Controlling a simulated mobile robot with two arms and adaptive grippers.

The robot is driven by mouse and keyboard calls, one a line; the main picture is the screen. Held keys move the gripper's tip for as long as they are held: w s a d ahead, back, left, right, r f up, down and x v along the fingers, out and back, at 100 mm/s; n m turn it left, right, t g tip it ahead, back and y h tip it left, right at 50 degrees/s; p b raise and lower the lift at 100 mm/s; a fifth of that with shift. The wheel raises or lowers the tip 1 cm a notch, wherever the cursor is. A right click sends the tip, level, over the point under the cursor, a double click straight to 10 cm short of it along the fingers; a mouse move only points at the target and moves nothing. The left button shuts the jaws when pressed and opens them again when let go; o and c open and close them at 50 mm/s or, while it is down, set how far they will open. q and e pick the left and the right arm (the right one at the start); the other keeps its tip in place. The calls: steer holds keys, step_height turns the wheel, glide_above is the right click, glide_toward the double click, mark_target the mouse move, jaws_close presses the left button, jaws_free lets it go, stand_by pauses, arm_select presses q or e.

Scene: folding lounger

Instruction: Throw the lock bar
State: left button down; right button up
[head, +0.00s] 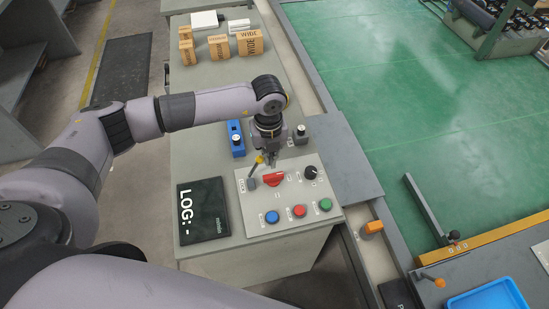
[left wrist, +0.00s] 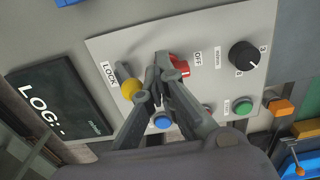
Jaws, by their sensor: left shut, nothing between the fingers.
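The lock bar (head: 256,168) is a short grey lever with a yellow knob on the left part of a light control panel (head: 237,190). In the left wrist view the lock bar (left wrist: 123,77) stands beside the printed word LOCK, its yellow knob towards my fingers. My left gripper (head: 271,160) points down over the panel, just right of the knob. The left wrist view shows the left gripper (left wrist: 161,65) shut and empty, its tips between the lock bar and the red switch (head: 273,180). I cannot tell whether a finger touches the knob. My right gripper is not in view.
A black rotary knob (head: 311,172) and blue (head: 271,217), red (head: 299,211) and green (head: 325,204) buttons share the panel. A dark LOG display (head: 204,211) lies to its left. Behind are a blue block (head: 235,138) and, farther off, cardboard boxes (head: 249,42).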

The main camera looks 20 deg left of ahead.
arm_select(q)
steer(key=shift+s+a+r+p, duration=0.35)
steer(key=shift+a+r, duration=0.05)
steer(key=shift+a, duration=0.1)
steer(key=shift+s+a, duration=0.1)
steer(key=shift+a, duration=0.1)
steer(key=shift+s+a+r+p, duration=0.2)
steer(key=shift+s+a+p, duration=0.2)
steer(key=shift+s+a, duration=0.45)
steer(key=shift+w+a, duration=0.1)
steer(key=shift+w, duration=0.05)
